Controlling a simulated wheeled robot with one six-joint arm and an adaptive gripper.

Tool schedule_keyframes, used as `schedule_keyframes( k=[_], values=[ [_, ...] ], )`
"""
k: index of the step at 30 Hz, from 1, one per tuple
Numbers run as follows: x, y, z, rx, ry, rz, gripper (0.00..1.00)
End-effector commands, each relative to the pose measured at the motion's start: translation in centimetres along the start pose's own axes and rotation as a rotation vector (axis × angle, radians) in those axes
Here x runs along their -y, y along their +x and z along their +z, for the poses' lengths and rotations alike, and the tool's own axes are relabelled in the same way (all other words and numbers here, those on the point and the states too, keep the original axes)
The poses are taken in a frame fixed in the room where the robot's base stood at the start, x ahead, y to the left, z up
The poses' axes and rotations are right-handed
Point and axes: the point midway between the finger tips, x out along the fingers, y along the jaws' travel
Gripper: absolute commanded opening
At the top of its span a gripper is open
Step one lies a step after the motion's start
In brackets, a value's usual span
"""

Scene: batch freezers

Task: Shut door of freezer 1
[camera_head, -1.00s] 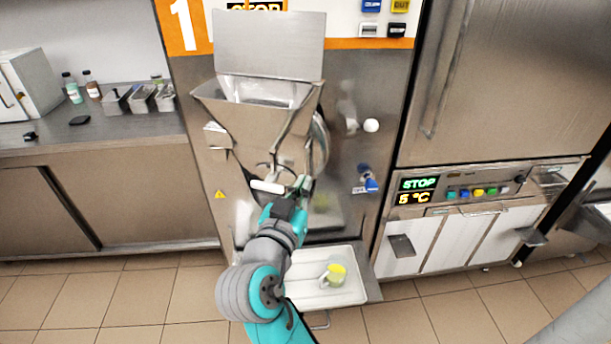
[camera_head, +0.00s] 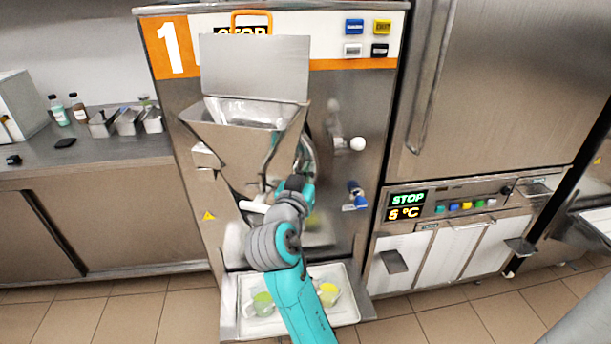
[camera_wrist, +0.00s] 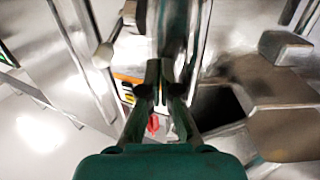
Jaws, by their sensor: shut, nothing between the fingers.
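A white-ended handle (camera_head: 253,206) sticks out low on the door. My gripper (camera_wrist: 158,75) is shut and empty, its fingertips pointing in between metal surfaces in the wrist view. In the head view my gripper is at the right side of the hopper, mostly hidden by my arm. I cannot tell whether it touches the door.
A white tray (camera_head: 345,313) below the door holds a green cup (camera_head: 263,304) and a yellow cup (camera_head: 329,294). A counter stands left, another steel cabinet right.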

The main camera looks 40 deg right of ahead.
Motion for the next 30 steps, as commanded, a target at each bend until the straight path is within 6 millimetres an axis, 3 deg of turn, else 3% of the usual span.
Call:
schedule_keyframes(
  k=[11,23,30],
  values=[
    [-0.1,0.7,0.1,0.002,-0.001,-0.017,0.00],
    [-0.3,6.3,0.1,0.002,-0.001,-0.193,0.00],
    [0.8,11.8,-0.1,0.000,0.000,-0.224,0.00]
  ],
)
